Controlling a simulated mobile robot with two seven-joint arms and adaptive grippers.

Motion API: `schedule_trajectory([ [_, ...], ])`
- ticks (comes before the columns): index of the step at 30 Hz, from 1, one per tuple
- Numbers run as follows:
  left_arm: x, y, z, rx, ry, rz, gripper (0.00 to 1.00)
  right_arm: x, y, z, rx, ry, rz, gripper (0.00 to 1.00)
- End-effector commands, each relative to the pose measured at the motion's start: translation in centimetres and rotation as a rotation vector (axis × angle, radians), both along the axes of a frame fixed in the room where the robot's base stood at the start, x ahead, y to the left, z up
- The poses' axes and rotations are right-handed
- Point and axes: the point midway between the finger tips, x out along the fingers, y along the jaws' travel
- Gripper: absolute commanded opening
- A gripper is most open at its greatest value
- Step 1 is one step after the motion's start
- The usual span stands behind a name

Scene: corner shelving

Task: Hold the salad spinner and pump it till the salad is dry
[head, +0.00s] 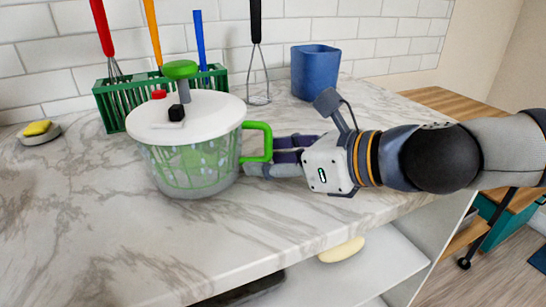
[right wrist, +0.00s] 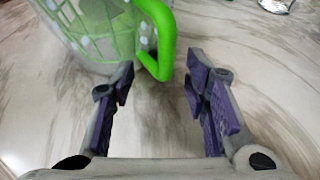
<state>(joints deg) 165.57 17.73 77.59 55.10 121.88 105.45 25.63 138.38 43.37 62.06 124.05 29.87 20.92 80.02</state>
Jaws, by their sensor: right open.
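The salad spinner (head: 195,165) stands upright on the marble counter, with a clear bowl, a green basket and a white lid. A green pump knob (head: 180,70) stands raised on the lid, near a red button and a black part. Its green handle (head: 262,142) sticks out to the right. My right gripper (head: 262,155) is beside the handle, low over the counter. In the right wrist view my right gripper (right wrist: 165,85) is open, with the lower end of the green handle (right wrist: 158,45) at the gap between its purple-padded fingers. My left gripper is not in view.
Behind the spinner, a green rack (head: 115,103) holds utensils against the tiled wall. A blue cup (head: 314,72) stands at the back. A yellow sponge (head: 37,128) rests in a dish at far left. The counter's front (head: 90,240) is clear.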

Motion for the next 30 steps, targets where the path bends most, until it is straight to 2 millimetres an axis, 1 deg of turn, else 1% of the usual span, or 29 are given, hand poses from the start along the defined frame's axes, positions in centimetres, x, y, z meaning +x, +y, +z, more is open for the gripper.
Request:
schedule_trajectory([
  [3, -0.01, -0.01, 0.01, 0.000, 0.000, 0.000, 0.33, 0.00, -0.02, 0.02, 0.000, 0.000, 0.000, 0.42],
  [4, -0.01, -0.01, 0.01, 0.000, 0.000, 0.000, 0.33, -0.01, -0.03, 0.02, 0.000, 0.000, 0.000, 0.40],
  [5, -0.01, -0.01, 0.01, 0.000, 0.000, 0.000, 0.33, -0.01, -0.03, 0.02, -0.001, -0.001, 0.000, 0.33],
  [6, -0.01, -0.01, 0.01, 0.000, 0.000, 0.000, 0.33, -0.01, -0.03, 0.02, -0.001, -0.001, 0.000, 0.24],
  [8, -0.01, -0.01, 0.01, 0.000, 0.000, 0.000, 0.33, -0.01, -0.03, 0.02, -0.001, -0.001, 0.000, 0.10],
  [9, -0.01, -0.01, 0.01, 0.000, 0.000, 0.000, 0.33, -0.01, -0.03, 0.02, -0.001, -0.001, 0.000, 0.01],
  [10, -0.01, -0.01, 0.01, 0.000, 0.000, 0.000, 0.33, -0.01, -0.04, 0.02, -0.001, -0.001, -0.001, 0.00],
  [30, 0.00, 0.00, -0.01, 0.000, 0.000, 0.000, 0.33, 0.02, -0.09, -0.05, -0.002, 0.001, -0.002, 0.00],
])
